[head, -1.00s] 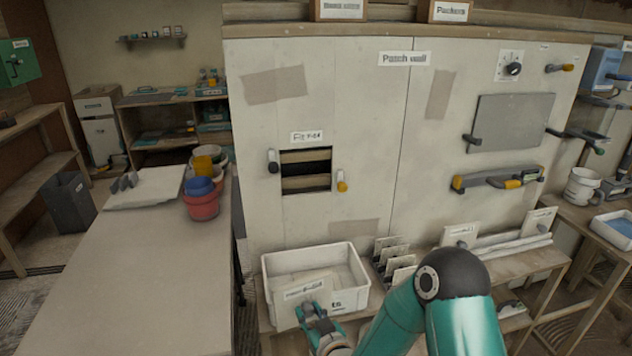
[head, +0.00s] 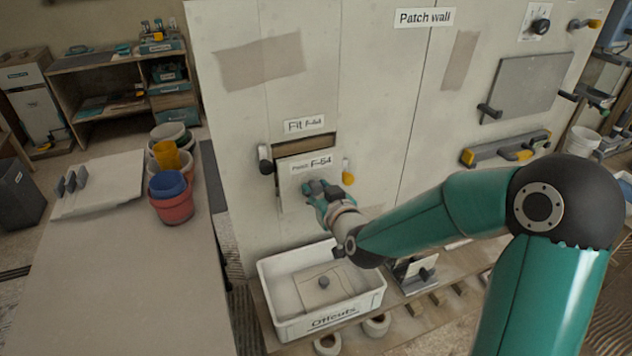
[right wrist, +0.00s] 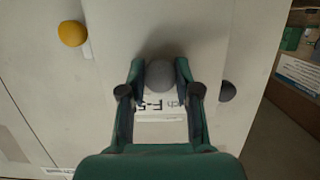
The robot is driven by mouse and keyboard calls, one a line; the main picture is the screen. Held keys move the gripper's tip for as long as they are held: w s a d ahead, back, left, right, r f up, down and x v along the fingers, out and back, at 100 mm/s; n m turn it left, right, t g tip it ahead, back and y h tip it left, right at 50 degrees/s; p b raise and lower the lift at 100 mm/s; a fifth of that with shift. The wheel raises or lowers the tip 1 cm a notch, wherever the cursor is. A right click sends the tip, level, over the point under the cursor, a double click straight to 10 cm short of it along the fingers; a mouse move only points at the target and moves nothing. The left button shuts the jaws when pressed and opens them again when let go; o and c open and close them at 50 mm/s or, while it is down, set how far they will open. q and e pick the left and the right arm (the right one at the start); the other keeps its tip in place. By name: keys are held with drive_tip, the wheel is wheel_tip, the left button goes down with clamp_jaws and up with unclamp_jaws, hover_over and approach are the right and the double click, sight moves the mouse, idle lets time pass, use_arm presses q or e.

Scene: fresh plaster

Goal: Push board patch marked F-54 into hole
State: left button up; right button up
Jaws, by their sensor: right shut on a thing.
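The board patch F-54 (head: 306,169) is a pale square with a printed label, in front of the hole (head: 305,142) in the patch wall (head: 255,112). A dark strip of the hole shows above its top edge; I cannot tell whether the patch is inside or just in front. My right gripper (head: 317,188) is shut on the patch's grey round knob, which shows between the fingers (right wrist: 160,75) in the right wrist view. The label "Fit F-54" (head: 304,124) is above the hole. My left gripper is not in view.
A dark-knobbed catch (head: 265,160) and a yellow-knobbed catch (head: 348,172) flank the hole. Below, the white Offcuts bin (head: 283,327) holds another knobbed board (head: 325,285). A table with coloured buckets (head: 171,197) stands left.

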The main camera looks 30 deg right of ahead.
sight(310, 173)
drive_tip(key=shift+w+d+r, duration=0.1)
drive_tip(key=shift+w+r, duration=0.05)
drive_tip(key=shift+w+d+r+p, duration=0.1)
drive_tip(key=shift+w+d+p, duration=0.05)
drive_tip(key=shift+d+p, duration=0.15)
drive_tip(key=shift+w+d+p, duration=0.2)
drive_tip(key=shift+w+p, duration=0.25)
drive_tip(key=shift+w, duration=0.35)
drive_tip(key=shift+w+d+p, duration=0.15)
drive_tip(key=shift+w+p, duration=0.25)
drive_tip(key=shift+w, duration=0.35)
drive_tip(key=shift+w+d, duration=0.1)
drive_tip(key=shift+w, duration=0.25)
drive_tip(key=shift+b+x, duration=0.35)
drive_tip(key=shift+x, duration=0.55)
drive_tip(key=shift+w+r, duration=0.15)
drive_tip(key=shift+r, duration=0.1)
drive_tip(key=o, duration=1.2)
drive_tip(key=shift+f, duration=0.15)
drive_tip(key=shift+c, duration=0.2)
